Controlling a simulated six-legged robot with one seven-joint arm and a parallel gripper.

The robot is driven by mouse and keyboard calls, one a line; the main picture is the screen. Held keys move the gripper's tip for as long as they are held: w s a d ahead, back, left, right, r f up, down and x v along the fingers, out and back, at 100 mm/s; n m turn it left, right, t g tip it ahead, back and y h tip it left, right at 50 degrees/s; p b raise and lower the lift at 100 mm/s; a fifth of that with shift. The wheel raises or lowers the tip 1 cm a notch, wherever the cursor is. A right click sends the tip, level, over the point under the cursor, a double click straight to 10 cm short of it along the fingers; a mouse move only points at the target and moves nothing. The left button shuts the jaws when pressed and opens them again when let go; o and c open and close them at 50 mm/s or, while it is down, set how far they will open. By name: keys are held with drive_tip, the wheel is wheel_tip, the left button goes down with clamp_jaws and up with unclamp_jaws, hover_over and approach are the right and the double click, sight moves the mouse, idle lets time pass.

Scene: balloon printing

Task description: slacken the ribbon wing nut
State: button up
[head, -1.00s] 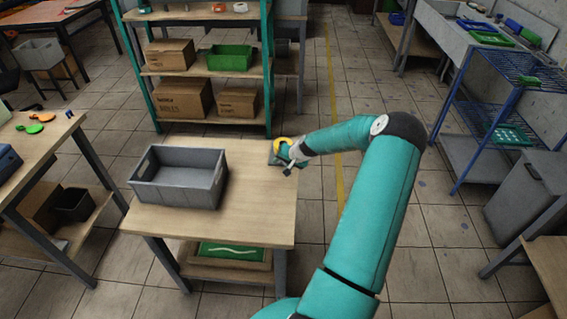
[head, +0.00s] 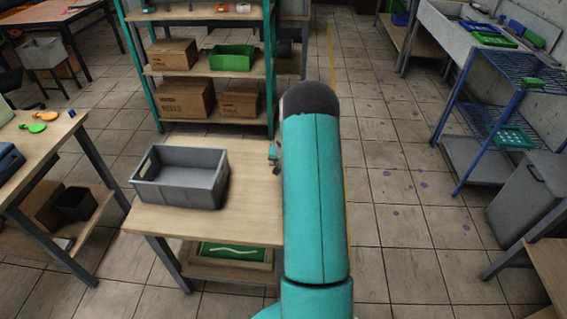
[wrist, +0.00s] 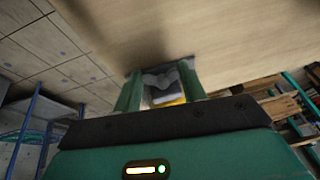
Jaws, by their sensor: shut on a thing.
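My gripper (wrist: 160,73) shows in the wrist view with its two green fingers shut on a small grey lobed piece, which looks like the ribbon wing nut (wrist: 160,81). A yellow part (wrist: 170,100) shows just below it, between the fingers. The thread and the rest of the fixture are hidden. In the head view my arm covers the gripper and most of the fixture. Only a small teal and dark bit (head: 274,155) shows at the right edge of the wooden table (head: 245,185), and I cannot tell exactly what it is.
A grey open bin (head: 180,193) stands on the table's left half. A teal shelf rack with cardboard boxes (head: 185,98) and a green bin (head: 232,58) stands behind. A blue wire rack (head: 480,120) is at right. The tiled floor between is clear.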

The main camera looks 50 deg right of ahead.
idle(0.4)
drive_tip(key=o, duration=0.7)
drive_tip(key=shift+r, duration=0.1)
drive_tip(key=v, duration=1.3)
drive_tip(key=shift+s+r, duration=0.15)
drive_tip(key=shift+r, duration=0.15)
drive_tip(key=shift+a, duration=0.1)
